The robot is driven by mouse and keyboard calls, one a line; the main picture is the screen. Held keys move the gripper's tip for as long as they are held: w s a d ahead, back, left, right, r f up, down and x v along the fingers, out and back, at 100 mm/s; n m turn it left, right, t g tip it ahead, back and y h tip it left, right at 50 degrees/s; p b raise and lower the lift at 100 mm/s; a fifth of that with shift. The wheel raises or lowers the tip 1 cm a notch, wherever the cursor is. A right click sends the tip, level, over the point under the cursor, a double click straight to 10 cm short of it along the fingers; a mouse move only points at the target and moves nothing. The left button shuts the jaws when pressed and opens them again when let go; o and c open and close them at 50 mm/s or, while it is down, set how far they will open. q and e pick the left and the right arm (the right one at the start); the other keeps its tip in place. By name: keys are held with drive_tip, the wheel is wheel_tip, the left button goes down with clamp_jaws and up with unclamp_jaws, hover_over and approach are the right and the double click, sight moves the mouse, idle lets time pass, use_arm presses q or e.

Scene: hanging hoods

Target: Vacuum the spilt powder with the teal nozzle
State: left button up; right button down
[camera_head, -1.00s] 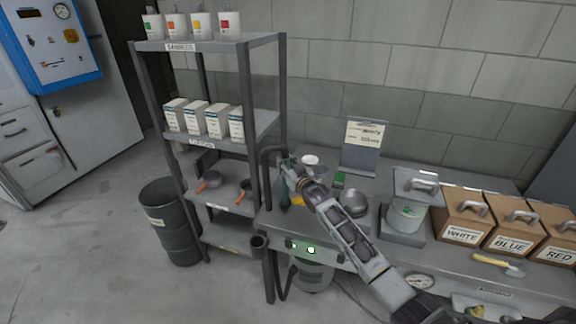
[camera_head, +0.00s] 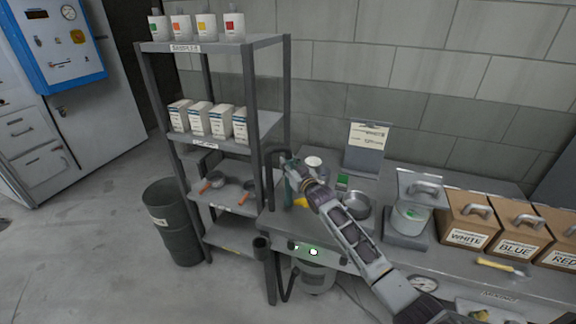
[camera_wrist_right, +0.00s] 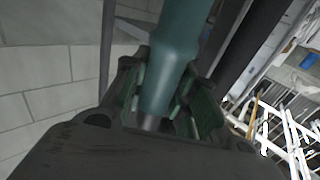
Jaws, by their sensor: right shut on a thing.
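My right gripper (camera_head: 292,178) is over the left end of the grey bench, beside the shelf post. It is shut on the teal nozzle (camera_head: 289,192), which also shows between the fingers in the right wrist view (camera_wrist_right: 172,60). A dark hose bends up behind the gripper. A small yellow patch (camera_head: 301,202) shows on the bench just right of the nozzle, partly hidden by my arm. I cannot tell whether it is the powder or whether the nozzle's tip touches the bench. My left gripper is not in view.
A white tub (camera_head: 313,164), a metal pan (camera_head: 356,205) and a lidded container (camera_head: 409,216) stand on the bench. Labelled brown boxes (camera_head: 468,220) are at the right. The shelf rack (camera_head: 249,110) rises close to the left. A dark bin (camera_head: 178,225) is on the floor.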

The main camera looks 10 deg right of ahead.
drive_tip(key=w+d, duration=0.1)
drive_tip(key=d, duration=0.5)
idle(1.3)
drive_tip(key=shift+d, duration=0.15)
idle(0.6)
drive_tip(key=shift+s+d+r+p, duration=0.1)
drive_tip(key=shift+s+d+p, duration=0.5)
drive_tip(key=shift+d, duration=0.3)
drive_tip(key=shift+s+d+p, duration=0.35)
drive_tip(key=shift+s+d, duration=0.3)
drive_tip(key=shift+d, duration=0.2)
wheel_tip(320, 180, up, 7)
drive_tip(key=p, duration=0.6)
idle(0.7)
idle(1.0)
